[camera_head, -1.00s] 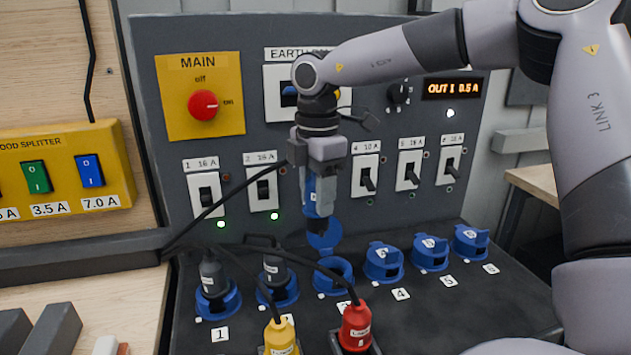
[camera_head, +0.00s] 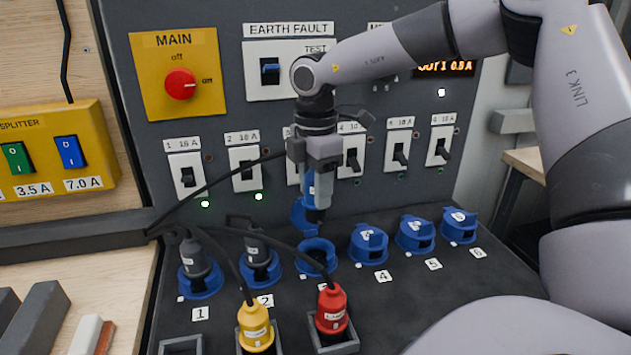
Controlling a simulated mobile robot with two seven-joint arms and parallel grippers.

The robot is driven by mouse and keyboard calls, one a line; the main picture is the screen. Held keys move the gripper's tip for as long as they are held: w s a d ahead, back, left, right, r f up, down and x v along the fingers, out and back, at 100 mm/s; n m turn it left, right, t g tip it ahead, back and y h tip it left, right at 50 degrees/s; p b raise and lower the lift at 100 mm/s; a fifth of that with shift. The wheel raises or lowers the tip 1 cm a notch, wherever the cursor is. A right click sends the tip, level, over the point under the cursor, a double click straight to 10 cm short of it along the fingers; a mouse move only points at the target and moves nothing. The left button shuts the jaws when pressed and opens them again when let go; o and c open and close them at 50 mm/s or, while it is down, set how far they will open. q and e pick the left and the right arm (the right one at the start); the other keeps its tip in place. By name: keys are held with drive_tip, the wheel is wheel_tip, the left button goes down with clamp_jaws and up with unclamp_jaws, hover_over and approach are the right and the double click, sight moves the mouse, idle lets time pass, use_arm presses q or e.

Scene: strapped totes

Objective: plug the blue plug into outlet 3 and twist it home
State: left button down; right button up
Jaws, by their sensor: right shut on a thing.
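My right gripper (camera_head: 316,170) is shut on the blue plug (camera_head: 311,184) and holds it pointing down. The plug is just above outlet 3 (camera_head: 316,262), and its tip looks apart from the socket. Outlet 3 is a blue round socket with its lid (camera_head: 304,216) raised behind it. The gripper fingers hide much of the plug. A black cable runs from near the gripper to the left. My left gripper is not in view.
Dark plugs stand in outlet 1 (camera_head: 196,263) and outlet 2 (camera_head: 259,255). A yellow plug (camera_head: 255,329) and a red plug (camera_head: 332,310) stand in front, their cables arching close to outlet 3. Outlets 4 (camera_head: 369,246), 5 (camera_head: 416,235) and 6 (camera_head: 460,226) have lids down.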

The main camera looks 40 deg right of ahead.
sight(316, 217)
wheel_tip(316, 217, down, 2)
drive_tip(key=shift+f, duration=0.1)
drive_tip(key=shift+f+b, duration=0.85)
drive_tip(key=shift+f, duration=0.5)
drive_tip(key=shift+f+b, duration=0.85)
drive_tip(key=shift+b, duration=0.25)
drive_tip(key=shift+f+b, duration=2.05)
drive_tip(key=shift+b, duration=0.2)
drive_tip(key=shift+m+b, duration=1.1)
drive_tip(key=shift+b, duration=0.15)
drive_tip(key=shift+m+b, duration=0.35)
drive_tip(key=shift+m, duration=0.05)
